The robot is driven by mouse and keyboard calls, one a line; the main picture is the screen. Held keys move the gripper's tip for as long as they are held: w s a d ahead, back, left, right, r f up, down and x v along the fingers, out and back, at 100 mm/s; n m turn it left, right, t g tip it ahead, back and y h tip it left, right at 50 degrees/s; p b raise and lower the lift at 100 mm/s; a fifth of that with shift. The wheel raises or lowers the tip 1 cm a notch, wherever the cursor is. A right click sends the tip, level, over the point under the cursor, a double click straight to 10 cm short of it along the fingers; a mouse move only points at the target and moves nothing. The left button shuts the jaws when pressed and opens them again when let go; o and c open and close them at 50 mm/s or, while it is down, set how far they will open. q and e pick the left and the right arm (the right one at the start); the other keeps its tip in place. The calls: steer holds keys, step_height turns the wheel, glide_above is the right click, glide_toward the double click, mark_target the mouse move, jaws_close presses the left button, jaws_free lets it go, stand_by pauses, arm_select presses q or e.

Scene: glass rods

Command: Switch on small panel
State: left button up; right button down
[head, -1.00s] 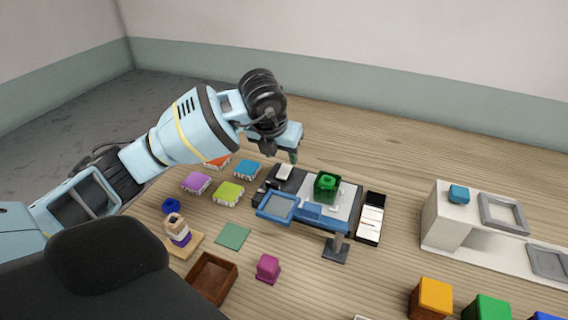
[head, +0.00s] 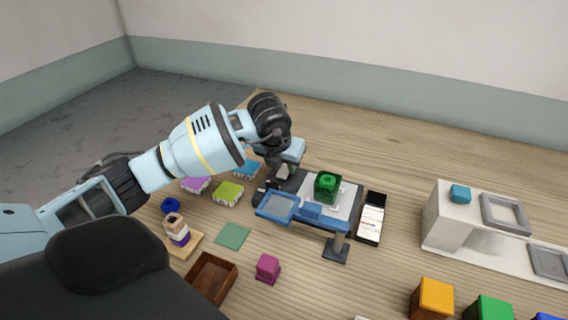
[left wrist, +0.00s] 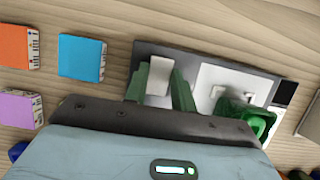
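A dark panel board (head: 292,184) lies on the table, with a small white switch (left wrist: 159,76) at its left end and a light plate (left wrist: 235,79) at its right. My left gripper (head: 283,168) is low over the switch end of the board. In the left wrist view its two green fingers (left wrist: 160,86) are apart, one on either side of the white switch, with nothing gripped. I cannot tell whether a finger touches the switch. In the head view the gripper partly hides the switch. My right gripper is not in view.
A green glassy block (head: 327,186) stands on the light plate, close right of the fingers. A blue frame stand (head: 279,207) is in front of the board. A phone (head: 371,218) lies right. Colored blocks, including a blue one (left wrist: 82,57), lie left.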

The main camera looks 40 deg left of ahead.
arm_select(q)
steer(key=c, duration=0.3)
steer(key=shift+w+r+g+p, duration=0.25)
steer(key=shift+g+p, duration=0.35)
steer(key=shift+p, duration=0.05)
steer(key=shift+w+a+f+g+h, duration=0.15)
steer(key=shift+g+h, duration=0.15)
steer(key=shift+g, duration=0.2)
steer(key=shift+g+p, duration=0.3)
steer(key=shift+g, duration=0.3)
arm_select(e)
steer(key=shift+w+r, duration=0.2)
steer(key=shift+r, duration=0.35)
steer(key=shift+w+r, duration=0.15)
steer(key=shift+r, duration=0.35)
arm_select(q)
steer(key=shift+f, duration=0.1)
steer(key=o, duration=0.8)
steer(key=shift+o, duration=0.8)
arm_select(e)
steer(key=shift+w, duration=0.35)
